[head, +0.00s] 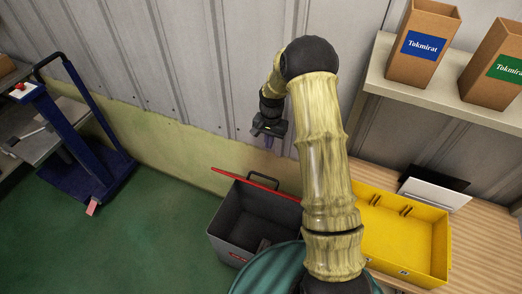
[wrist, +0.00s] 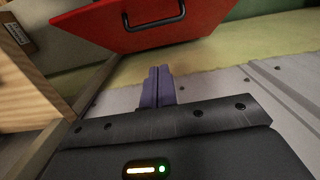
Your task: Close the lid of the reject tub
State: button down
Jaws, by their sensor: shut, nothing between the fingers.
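The reject tub (head: 239,228) is a dark grey box with a red lid, standing on the floor side of the bench. Its lid (head: 240,176) stands raised along the tub's far edge, seen nearly edge-on, and the inside of the tub is in view. In the wrist view the red lid (wrist: 105,30) shows its outer face with a black handle (wrist: 152,14). My gripper (head: 268,143) is above and behind the lid, near the wall, fingers pointing down. Its purple fingers (wrist: 158,82) are together and empty, apart from the lid and handle in the picture.
A yellow bin (head: 405,235) sits on the wooden bench (head: 470,250) at right. A shelf (head: 445,100) with cardboard boxes is above it. A blue cart (head: 85,165) stands at left. The corrugated wall (head: 200,60) is close behind my gripper. Green floor (head: 150,220) is clear left of the tub.

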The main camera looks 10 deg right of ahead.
jog(key=shift+w, duration=0.5)
notch_tip(320, 180, down, 13)
jog(key=s+a+b, duration=0.2)
jog(key=b, duration=0.6)
jog(key=shift+s+b, duration=0.4)
jog(key=shift+r, duration=0.15)
jog(key=shift+a, duration=0.15)
